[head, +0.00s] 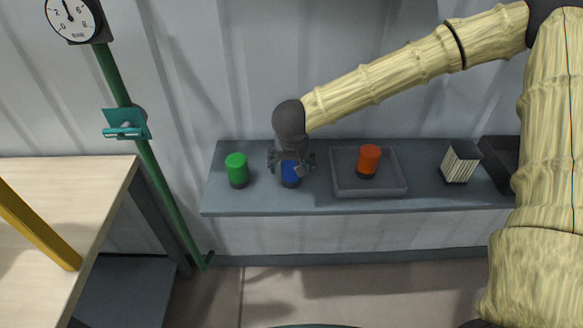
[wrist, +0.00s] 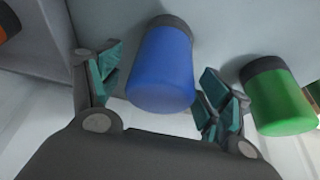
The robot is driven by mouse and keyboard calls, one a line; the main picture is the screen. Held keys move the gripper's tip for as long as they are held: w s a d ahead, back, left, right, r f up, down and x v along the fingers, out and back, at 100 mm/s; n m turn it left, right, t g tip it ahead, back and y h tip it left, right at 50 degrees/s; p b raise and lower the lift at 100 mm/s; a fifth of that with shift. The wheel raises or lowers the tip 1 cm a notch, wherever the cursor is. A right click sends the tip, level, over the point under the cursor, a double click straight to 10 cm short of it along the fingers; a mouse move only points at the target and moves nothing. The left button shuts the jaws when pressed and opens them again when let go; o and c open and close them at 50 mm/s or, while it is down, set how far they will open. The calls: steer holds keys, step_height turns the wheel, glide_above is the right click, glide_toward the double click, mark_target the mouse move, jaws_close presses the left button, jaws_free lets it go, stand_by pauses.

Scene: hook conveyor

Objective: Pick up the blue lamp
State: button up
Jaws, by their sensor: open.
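The blue lamp (head: 290,174) is a blue cylinder with a dark base, standing on the grey shelf (head: 240,205). My gripper (head: 291,165) is over it in the head view and partly hides it. In the wrist view the blue lamp (wrist: 163,66) lies between the two open fingers of my gripper (wrist: 160,90). The fingers sit on either side of the lamp. Small gaps show, and I cannot tell whether the right finger touches it.
A green lamp (head: 237,169) stands just left of the blue one. An orange-red lamp (head: 369,159) stands in a grey tray (head: 371,192) to the right. A striped block (head: 458,164) stands farther right. A green pole (head: 150,160) rises at left beside a wooden table (head: 60,175).

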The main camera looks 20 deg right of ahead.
steer(key=shift+x, duration=1.2)
steer(key=shift+d, duration=0.1)
steer(key=c, duration=1.2)
